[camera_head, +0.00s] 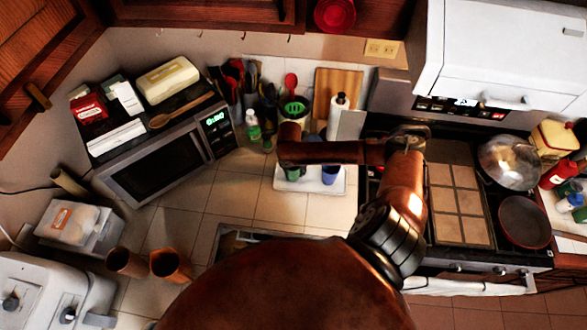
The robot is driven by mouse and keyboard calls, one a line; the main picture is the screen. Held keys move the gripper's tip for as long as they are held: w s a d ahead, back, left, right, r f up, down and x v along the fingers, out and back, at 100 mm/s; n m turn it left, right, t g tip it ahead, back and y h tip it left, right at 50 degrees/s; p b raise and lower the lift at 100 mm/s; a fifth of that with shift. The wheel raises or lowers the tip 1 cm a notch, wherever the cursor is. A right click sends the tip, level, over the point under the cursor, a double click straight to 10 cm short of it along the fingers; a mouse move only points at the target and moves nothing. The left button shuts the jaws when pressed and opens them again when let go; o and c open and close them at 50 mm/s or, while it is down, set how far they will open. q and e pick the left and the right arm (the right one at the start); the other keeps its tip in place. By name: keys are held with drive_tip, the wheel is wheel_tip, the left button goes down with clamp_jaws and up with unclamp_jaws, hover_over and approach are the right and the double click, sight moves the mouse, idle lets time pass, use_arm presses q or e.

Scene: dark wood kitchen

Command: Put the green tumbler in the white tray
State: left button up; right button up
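The white tray (311,186) lies on the tiled counter between the microwave and the stove. A small green piece (292,174), which looks like the green tumbler, shows at the tray's left part, just below my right arm's end. Most of it is hidden, so I cannot tell whether it rests in the tray or is held. A blue cup (330,176) stands at the tray's right part. My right arm reaches across from the right and ends above the tray's left side. Its fingers are hidden behind the wrist. My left gripper is not in view.
A microwave (160,165) stands at left, the stove (458,205) at right. Bottles, utensils and a cutting board (338,92) crowd the back wall behind the tray. Counter left of the tray is clear.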

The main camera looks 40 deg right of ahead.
drive_tip(key=shift+f, duration=0.1)
drive_tip(key=o, duration=1.2)
wheel_tip(320, 180, up, 12)
drive_tip(key=a, duration=0.1)
drive_tip(key=shift+s+a, duration=0.2)
drive_tip(key=shift+s, duration=0.1)
